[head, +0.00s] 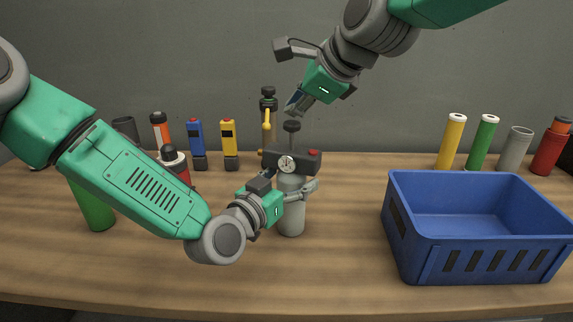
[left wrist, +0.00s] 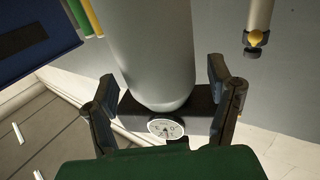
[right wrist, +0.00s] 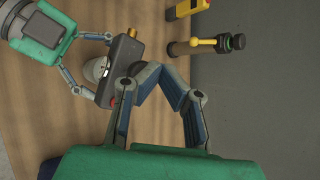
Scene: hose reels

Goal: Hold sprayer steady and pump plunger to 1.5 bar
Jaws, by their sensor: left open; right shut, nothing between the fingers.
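The sprayer (head: 290,218) stands upright on the table, a grey cylinder with a dark head, a round gauge (head: 287,163) and a red button. Its dark plunger knob (head: 292,126) is up on a thin rod. The gauge also shows in the left wrist view (left wrist: 166,127), but its reading is too small to tell. My left gripper (head: 289,186) is open, with one finger on each side of the cylinder below the head. My right gripper (head: 293,107) is shut and empty just above the knob; the right wrist view shows its fingers (right wrist: 163,82) together.
A blue crate (head: 475,250) stands at the right. Several bottles and tubes line the back, including a yellow tube (head: 452,142) and a yellow device (head: 230,145). A green cylinder (head: 95,210) is partly behind my left arm. The front table is mostly clear.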

